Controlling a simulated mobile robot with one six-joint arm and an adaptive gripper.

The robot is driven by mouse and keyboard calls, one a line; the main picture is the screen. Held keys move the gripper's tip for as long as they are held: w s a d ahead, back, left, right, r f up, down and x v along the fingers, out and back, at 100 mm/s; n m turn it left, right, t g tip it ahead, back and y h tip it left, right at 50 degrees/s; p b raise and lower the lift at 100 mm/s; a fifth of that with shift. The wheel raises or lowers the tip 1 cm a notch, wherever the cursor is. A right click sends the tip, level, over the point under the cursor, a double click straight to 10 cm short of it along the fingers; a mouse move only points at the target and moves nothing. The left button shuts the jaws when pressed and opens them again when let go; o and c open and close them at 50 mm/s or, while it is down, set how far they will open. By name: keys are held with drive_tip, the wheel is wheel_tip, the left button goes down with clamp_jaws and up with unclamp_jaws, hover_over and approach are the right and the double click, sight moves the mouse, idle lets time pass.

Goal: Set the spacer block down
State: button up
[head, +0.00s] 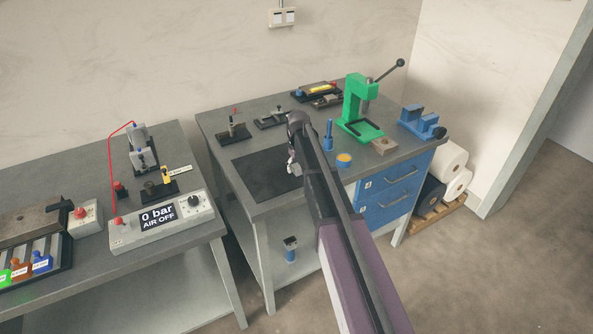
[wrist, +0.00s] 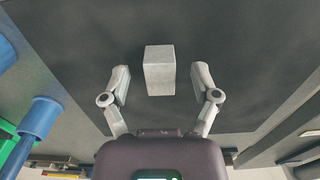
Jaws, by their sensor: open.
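The spacer block (wrist: 160,72) is a light grey block seen in the wrist view. It is on the dark mat (wrist: 235,50), between and just ahead of my gripper's fingers. My gripper (wrist: 161,85) is open, with a visible gap between each finger and the block. In the head view my gripper (head: 293,168) is over the right part of the black mat (head: 255,172) on the right bench. The block cannot be made out clearly there, as my arm covers much of that area.
A green press (head: 357,108), a blue vise (head: 420,122), a blue cylinder (head: 328,135) and a blue cup with a yellow top (head: 344,159) stand right of the mat. Small fixtures (head: 233,130) line the back. The mat's left part is clear.

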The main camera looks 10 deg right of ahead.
sight(298, 168)
clamp_jaws()
drive_tip(key=shift+r, duration=0.2)
wheel_tip(298, 168, up, 3)
drive_tip(key=p, duration=0.3)
drive_tip(key=shift+s+r+p, duration=0.25)
drive_tip(key=shift+r+p, duration=0.05)
drive_tip(key=shift+p, duration=0.2)
drive_tip(key=s+r+p, duration=0.1)
drive_tip(key=s, duration=1.4)
drive_tip(key=shift+s+a, duration=0.25)
drive_tip(key=shift+a, duration=0.15)
